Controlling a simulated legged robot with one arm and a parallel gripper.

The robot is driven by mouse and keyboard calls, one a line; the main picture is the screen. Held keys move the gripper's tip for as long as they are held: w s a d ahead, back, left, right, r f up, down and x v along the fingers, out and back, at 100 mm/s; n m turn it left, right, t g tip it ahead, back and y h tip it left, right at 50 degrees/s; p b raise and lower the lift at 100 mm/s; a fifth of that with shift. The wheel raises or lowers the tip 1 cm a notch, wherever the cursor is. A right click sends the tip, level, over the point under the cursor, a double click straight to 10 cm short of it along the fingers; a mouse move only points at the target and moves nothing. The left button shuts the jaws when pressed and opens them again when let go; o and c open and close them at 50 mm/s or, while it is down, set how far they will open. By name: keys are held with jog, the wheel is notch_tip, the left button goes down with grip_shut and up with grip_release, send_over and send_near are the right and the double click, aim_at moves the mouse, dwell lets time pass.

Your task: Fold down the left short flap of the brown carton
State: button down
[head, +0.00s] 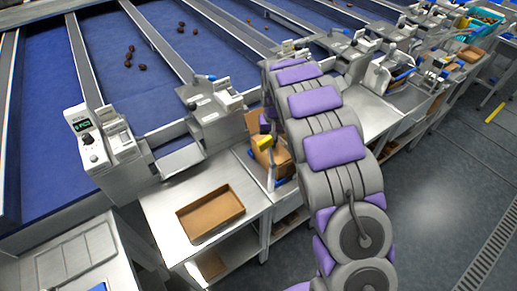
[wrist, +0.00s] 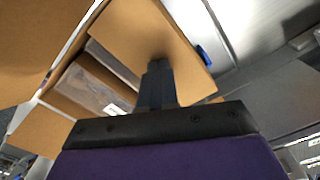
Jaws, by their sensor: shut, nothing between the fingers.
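The brown carton (head: 281,157) stands on the steel bench in the head view, partly hidden behind my arm. One of its flaps stands up at its back left (head: 252,121). In the wrist view a broad brown flap (wrist: 140,28) lies across the top middle, with the carton's opening beside it. Which flap this is cannot be told for sure.
A shallow brown tray (head: 236,212) sits on the steel table (head: 160,207) left of the carton. A yellow object (head: 265,142) and a blue piece (wrist: 204,55) are close to the carton. Steel sorting stations and blue belts (head: 150,98) lie behind.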

notch_tip(320, 180, up, 11)
jog(key=p, duration=0.4)
dwell(0.5)
